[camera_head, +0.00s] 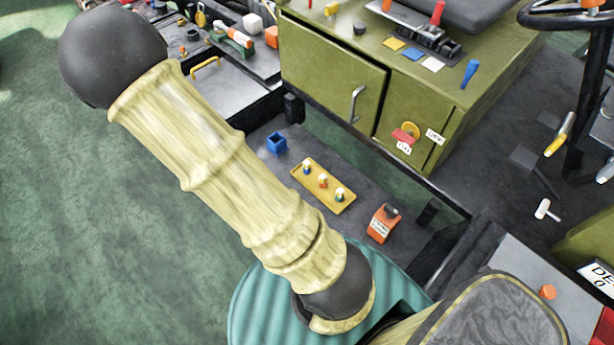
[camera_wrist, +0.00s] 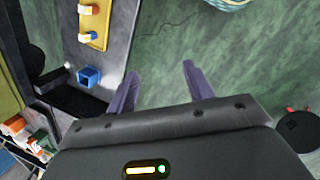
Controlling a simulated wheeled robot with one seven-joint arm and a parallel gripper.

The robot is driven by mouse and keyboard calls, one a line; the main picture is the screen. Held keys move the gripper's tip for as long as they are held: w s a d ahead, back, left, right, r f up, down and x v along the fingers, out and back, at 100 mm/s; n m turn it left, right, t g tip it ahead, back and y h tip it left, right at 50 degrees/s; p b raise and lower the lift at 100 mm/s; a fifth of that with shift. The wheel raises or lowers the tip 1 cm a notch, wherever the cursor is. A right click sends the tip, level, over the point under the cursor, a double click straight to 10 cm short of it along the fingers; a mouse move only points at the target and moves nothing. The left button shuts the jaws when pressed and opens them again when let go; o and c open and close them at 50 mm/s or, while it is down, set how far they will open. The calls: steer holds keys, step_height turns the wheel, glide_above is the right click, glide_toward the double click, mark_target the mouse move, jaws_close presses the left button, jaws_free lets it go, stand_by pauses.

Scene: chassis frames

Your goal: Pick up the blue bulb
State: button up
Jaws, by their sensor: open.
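The blue bulb (camera_head: 306,168), with a pale top and blue base, stands at the upper-left end of a yellow tray (camera_head: 332,206). An orange bulb (camera_head: 322,181) and a green bulb (camera_head: 340,195) stand beside it in a row. In the wrist view, part of the tray (camera_wrist: 103,34) shows at the upper left, and the blue bulb (camera_wrist: 90,37) is the one nearer the blue box. My gripper (camera_wrist: 160,70) is open and empty, pointing at green floor right of the tray, apart from the bulbs. The head view does not show the gripper.
A small open blue box (camera_head: 277,144) sits left of the tray, and an orange labelled box (camera_head: 382,223) sits to its right. An olive cabinet (camera_head: 330,75) with a handle rises behind the dark shelf. Green floor (camera_head: 90,230) at the left is clear.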

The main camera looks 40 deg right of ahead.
mark_target(305, 166)
steer(key=d+f+n+h+b, duration=0.3)
steer(key=d+f+n+b, duration=0.15)
steer(key=f, duration=0.65)
steer(key=w+d+f+n+t+h+b, duration=0.3)
steer(key=w+d+n+h+b, duration=0.3)
steer(key=n+b, duration=0.3)
steer(key=shift+w+d+f+n+t+h, duration=0.15)
steer(key=shift+d+f+n+t+h, duration=0.1)
steer(key=shift+d+n+t+h, duration=0.4)
steer(key=shift+a, duration=0.1)
steer(key=shift+m, duration=0.3)
steer(key=b+x, duration=0.1)
steer(key=x, duration=1.1)
steer(key=shift+w+f+b, duration=0.15)
steer(key=shift+f+b, duration=0.1)
steer(key=shift+b, duration=0.15)
